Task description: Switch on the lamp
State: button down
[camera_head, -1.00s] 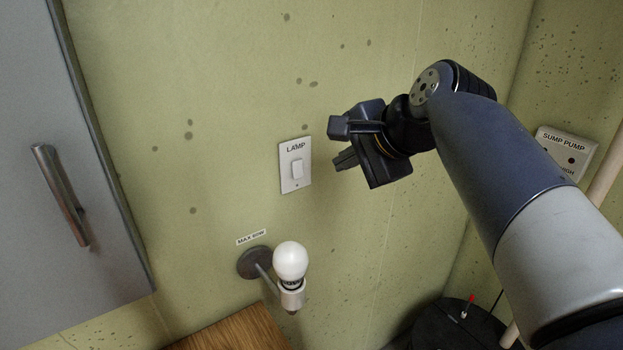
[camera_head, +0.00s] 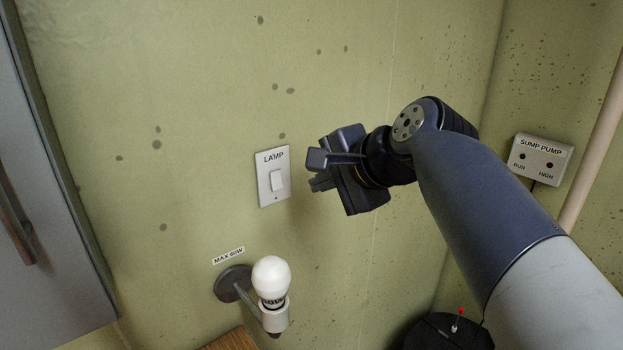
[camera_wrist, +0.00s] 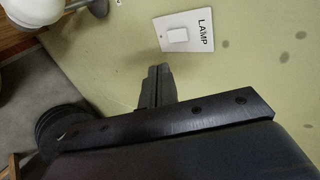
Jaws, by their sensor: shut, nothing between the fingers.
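The lamp switch is a white wall plate (camera_head: 273,176) labelled LAMP with a white rocker (camera_head: 277,181) in its middle. The plate also shows at the upper right of the wrist view (camera_wrist: 186,32). The lamp bulb (camera_head: 271,279) sits in a wall socket below the switch, under a MAX 60W label; it looks white, and I cannot tell whether it is lit. My gripper (camera_head: 313,171) is shut and empty, just right of the plate and apart from it. In the wrist view its fingers (camera_wrist: 157,85) are together, below the plate in the picture.
A grey cabinet door (camera_head: 45,200) with a metal handle is at the left. A SUMP PUMP box (camera_head: 541,159) is on the wall at the right, beside a pale pipe (camera_head: 597,150). A black round lid (camera_head: 447,332) is low right. The wall around the switch is clear.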

aim_at(277, 181)
jog(key=shift+w+a+r+p+x, duration=0.15)
jog(key=shift+r+p+x, duration=0.1)
jog(key=shift+x, duration=1.65)
jog(key=shift+w+a+r+p+x, duration=0.1)
jog(key=shift+r+p+x, duration=0.15)
jog(key=shift+x, duration=1.65)
jog(key=shift+w+r+p+x, duration=0.15)
jog(key=shift+r+p+x, duration=0.1)
jog(key=shift+x, duration=1.65)
jog(key=shift+a, duration=0.1)
jog(key=shift+w+a+f, duration=0.1)
jog(key=shift+w+f, duration=0.05)
jog(key=shift+r+p, duration=0.85)
jog(key=shift+r, duration=0.15)
jog(key=shift+f, duration=0.1)
